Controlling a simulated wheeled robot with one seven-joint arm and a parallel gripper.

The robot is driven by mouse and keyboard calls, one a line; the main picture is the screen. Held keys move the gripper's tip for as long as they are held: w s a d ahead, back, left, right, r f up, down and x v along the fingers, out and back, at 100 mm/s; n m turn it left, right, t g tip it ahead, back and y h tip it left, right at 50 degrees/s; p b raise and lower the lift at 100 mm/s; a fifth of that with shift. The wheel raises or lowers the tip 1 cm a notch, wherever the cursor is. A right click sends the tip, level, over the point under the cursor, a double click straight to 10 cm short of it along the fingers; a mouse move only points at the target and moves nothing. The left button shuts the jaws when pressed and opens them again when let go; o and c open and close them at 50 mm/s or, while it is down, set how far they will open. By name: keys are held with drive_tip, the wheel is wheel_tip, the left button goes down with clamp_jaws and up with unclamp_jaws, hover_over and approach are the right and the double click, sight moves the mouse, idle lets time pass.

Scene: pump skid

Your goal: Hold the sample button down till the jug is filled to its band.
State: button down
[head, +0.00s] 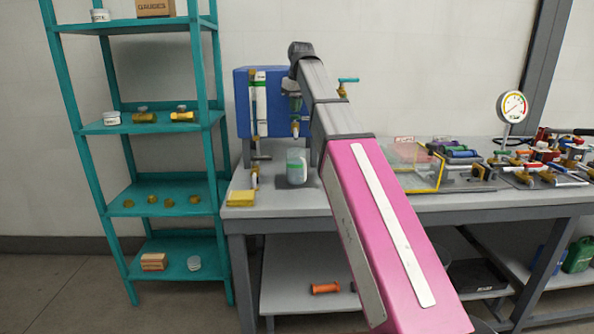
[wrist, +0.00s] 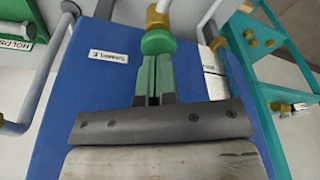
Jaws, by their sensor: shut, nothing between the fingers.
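The jug (head: 297,178) stands upright on the bench below the brass sample outlet (head: 295,129). The tips meet or nearly meet a round green button (wrist: 158,43) on a brass fitting, by a SAMPLE label (wrist: 108,57) on the blue panel. I cannot tell whether the button is pressed. In the head view my gripper is above the outlet, and the button is not clear there.
The blue panel (head: 242,110) stands at the back left of the bench. A yellow block (head: 240,198) lies at the bench's left corner. A teal shelf (head: 160,190) stands to the left. A clear box with yellow edges (head: 425,175) and valve parts occupy the right side.

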drive_tip(key=shift+f, duration=0.95)
drive_tip(key=shift+r, duration=1.35)
drive_tip(key=shift+r, duration=2.5)
